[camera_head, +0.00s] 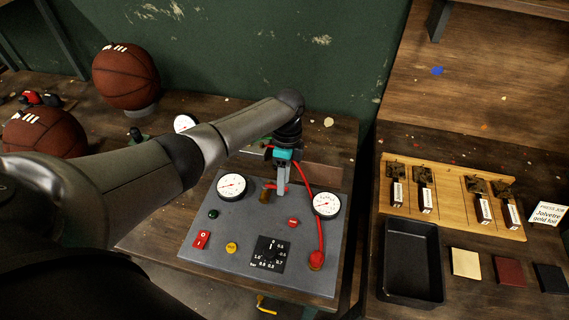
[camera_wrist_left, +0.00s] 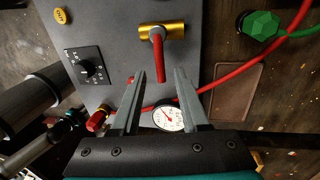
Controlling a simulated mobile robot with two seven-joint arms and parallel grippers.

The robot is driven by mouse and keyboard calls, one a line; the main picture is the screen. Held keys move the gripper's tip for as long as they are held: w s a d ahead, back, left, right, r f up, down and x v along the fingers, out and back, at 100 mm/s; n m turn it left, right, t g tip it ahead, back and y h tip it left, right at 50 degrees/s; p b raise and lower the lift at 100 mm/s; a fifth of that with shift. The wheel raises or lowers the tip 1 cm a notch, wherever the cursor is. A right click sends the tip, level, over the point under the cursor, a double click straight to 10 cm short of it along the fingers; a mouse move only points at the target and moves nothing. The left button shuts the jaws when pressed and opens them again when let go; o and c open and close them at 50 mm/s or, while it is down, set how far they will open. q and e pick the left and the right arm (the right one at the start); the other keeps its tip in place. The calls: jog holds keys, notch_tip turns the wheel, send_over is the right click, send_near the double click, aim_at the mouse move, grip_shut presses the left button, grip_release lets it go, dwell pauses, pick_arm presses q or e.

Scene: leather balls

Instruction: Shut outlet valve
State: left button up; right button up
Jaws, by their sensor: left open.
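A brass valve (camera_wrist_left: 172,31) with a red lever (camera_wrist_left: 158,60) sits on the grey control panel (camera_wrist_left: 205,15). In the left wrist view the lever points from the brass body toward my gripper. In the head view the brass part (camera_head: 265,196) shows just left of my fingers, with the lever partly hidden. My left gripper (camera_head: 281,190) is open above the panel. In the left wrist view its fingertips (camera_wrist_left: 159,75) lie on either side of the lever's free end, apart from it. My right gripper is in neither view.
The panel carries two white gauges (camera_head: 231,187) (camera_head: 326,205), a red switch (camera_head: 201,240) and a black dial (camera_head: 268,254). A red hose (camera_head: 321,226) runs beside my gripper. A black tray (camera_head: 411,262) and stamps on a board (camera_head: 445,206) stand right; basketballs (camera_head: 125,77) left.

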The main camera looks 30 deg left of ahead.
pick_arm(q)
notch_tip(320, 180, up, 15)
jog(key=w, duration=0.3)
jog(key=shift+a+f, duration=0.2)
jog(key=shift+a, duration=0.1)
